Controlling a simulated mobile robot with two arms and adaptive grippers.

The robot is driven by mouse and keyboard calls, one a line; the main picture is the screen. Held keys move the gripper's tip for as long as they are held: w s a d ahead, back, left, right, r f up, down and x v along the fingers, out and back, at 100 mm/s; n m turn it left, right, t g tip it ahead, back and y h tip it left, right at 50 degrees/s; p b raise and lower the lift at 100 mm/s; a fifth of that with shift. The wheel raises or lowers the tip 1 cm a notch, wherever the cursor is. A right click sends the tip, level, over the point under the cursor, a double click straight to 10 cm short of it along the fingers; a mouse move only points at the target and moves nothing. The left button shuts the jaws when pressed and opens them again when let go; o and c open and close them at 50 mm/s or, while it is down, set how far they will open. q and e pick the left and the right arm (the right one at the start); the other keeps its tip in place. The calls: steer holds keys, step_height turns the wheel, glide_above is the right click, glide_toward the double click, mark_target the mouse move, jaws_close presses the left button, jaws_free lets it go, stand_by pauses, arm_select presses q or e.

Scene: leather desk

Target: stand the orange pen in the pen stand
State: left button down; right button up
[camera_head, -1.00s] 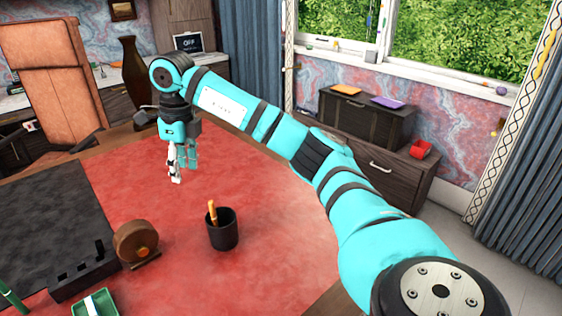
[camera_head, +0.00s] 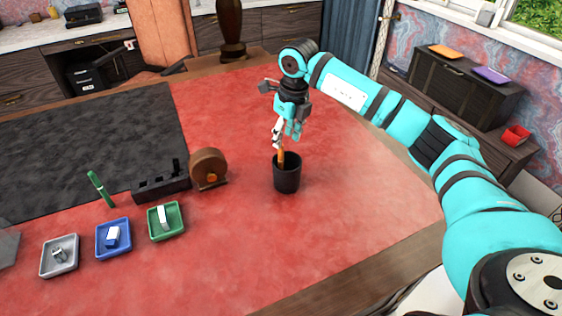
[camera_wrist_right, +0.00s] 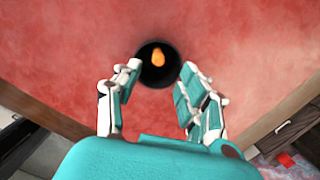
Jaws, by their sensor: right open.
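The orange pen (camera_head: 281,157) stands in a black round cup (camera_head: 287,178) on the red desk top, its upper end above the rim. In the right wrist view the pen (camera_wrist_right: 158,58) shows end-on inside the dark cup opening (camera_wrist_right: 145,74). My right gripper (camera_head: 280,138) is above the cup, close to the pen's top; its open fingers (camera_wrist_right: 158,76) lie either side of the cup in the wrist view. I cannot tell whether they touch the pen. A black slotted block (camera_head: 160,189), possibly the pen stand, lies left of the cup. My left gripper is out of view.
A brown tape dispenser (camera_head: 208,168) stands between block and cup. A green pen (camera_head: 101,188) is left of the block. Green (camera_head: 166,221), blue (camera_head: 113,239) and grey (camera_head: 59,256) trays hold small items in front. The red surface right of the cup is clear.

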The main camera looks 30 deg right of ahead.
mark_target(281, 163)
steer(key=f, duration=0.1)
steer(key=f+p, duration=0.1)
steer(key=f, duration=0.1)
steer(key=w+f, duration=0.1)
steer(key=f, duration=0.1)
steer(key=shift+w+a+f, duration=0.1)
steer(key=shift+a+f, duration=0.15)
steer(key=shift+a, duration=0.15)
steer(key=shift+c, duration=0.2)
jaws_close()
